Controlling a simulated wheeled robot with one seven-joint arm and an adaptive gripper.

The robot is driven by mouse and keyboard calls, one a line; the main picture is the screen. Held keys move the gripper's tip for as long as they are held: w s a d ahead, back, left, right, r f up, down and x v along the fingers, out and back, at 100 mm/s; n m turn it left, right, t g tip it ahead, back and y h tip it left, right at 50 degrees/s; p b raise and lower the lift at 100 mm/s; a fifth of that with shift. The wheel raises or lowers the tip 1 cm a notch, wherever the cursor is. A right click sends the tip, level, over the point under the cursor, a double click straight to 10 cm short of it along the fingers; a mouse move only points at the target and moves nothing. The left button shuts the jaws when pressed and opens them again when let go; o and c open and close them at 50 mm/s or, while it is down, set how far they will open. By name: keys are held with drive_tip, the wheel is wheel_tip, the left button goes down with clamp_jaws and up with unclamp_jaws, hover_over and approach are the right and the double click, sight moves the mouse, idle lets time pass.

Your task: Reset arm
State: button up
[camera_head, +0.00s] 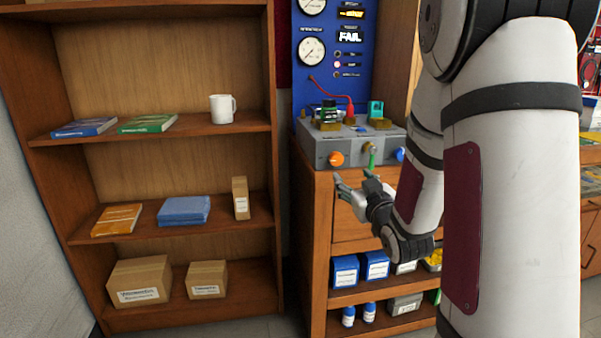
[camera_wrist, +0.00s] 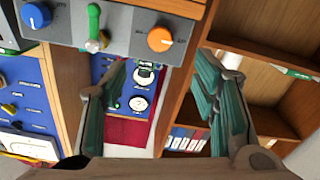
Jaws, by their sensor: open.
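My gripper (camera_head: 353,177) is open and empty in the head view, just in front of and below the front face of the grey regulator testbench (camera_head: 318,154). In the wrist view its two dark green finger pads (camera_wrist: 163,68) stand wide apart with nothing between them. The testbench's front carries an orange knob (camera_head: 336,158), a green lever (camera_head: 371,157) and a blue knob (camera_head: 400,154), partly hidden by my arm. All three also show in the wrist view: the orange knob (camera_wrist: 160,39), green lever (camera_wrist: 95,28) and blue knob (camera_wrist: 36,16). My arm is folded at the right.
A blue gauge panel (camera_head: 332,80) with a lit FAIL display (camera_head: 350,36) stands behind the testbench. A wooden bookshelf (camera_head: 165,158) with books, boxes and a white mug (camera_head: 222,109) is at the left.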

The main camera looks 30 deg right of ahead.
drive_tip(key=s+a+f+g+y, duration=0.1)
drive_tip(key=s+a+g+y, duration=0.2)
drive_tip(key=s+a+g, duration=0.9)
drive_tip(key=s+a+g+y, duration=0.15)
drive_tip(key=s+a, duration=0.45)
drive_tip(key=s, duration=0.6)
drive_tip(key=s+a+g+y, duration=0.1)
drive_tip(key=s+a+g, duration=0.35)
drive_tip(key=s, duration=0.75)
wheel_tip(320, 180, up, 25)
drive_tip(key=s+a+t+p, duration=0.1)
drive_tip(key=t+p, duration=0.3)
drive_tip(key=p, duration=1.9)
drive_tip(key=shift+s+a+n+t, duration=0.15)
drive_tip(key=shift+n+t, duration=0.25)
